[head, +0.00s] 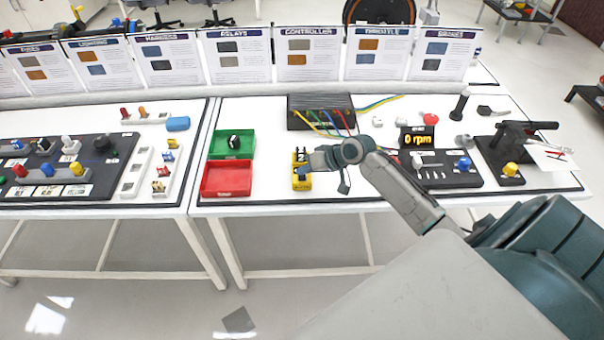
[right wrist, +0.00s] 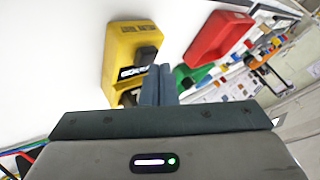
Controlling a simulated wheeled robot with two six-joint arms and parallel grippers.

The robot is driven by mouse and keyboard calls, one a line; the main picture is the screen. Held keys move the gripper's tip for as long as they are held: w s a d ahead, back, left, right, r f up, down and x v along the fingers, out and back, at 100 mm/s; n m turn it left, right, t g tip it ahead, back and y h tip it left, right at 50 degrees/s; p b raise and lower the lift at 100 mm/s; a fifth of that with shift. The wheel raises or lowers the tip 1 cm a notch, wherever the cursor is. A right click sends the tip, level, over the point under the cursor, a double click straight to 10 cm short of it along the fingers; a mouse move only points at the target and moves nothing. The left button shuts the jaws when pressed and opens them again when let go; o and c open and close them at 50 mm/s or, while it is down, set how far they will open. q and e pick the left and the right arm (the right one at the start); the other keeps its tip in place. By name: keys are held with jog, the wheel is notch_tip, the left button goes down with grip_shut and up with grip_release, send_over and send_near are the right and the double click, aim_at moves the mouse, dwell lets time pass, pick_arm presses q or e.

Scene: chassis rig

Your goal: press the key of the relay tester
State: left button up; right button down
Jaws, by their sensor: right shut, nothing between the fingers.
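The relay tester (head: 302,182) is a small yellow box on the right-hand table, just right of the red bin. In the right wrist view the yellow tester (right wrist: 118,50) shows a raised black block, which looks like its key (right wrist: 146,53), and a dark labelled part lower down. My right gripper (head: 308,168) is over the tester and hides part of it. In the right wrist view its fingers (right wrist: 158,82) are together and empty, with the tips close beside the black key. I cannot tell whether they touch it. My left gripper is not in view.
A red bin (head: 227,192) and a green bin (head: 221,152) with a dark part inside stand left of the tester. A black box (head: 318,105) with coloured wires is behind. A "0 rpm" display rig (head: 418,138) stands to the right. Bare white tabletop lies in front.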

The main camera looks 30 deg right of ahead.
aim_at(306, 177)
jog(key=shift+r, duration=0.5)
jog(key=shift+p, duration=0.3)
notch_tip(306, 177, up, 5)
jog(key=p, duration=0.5)
dwell(0.4)
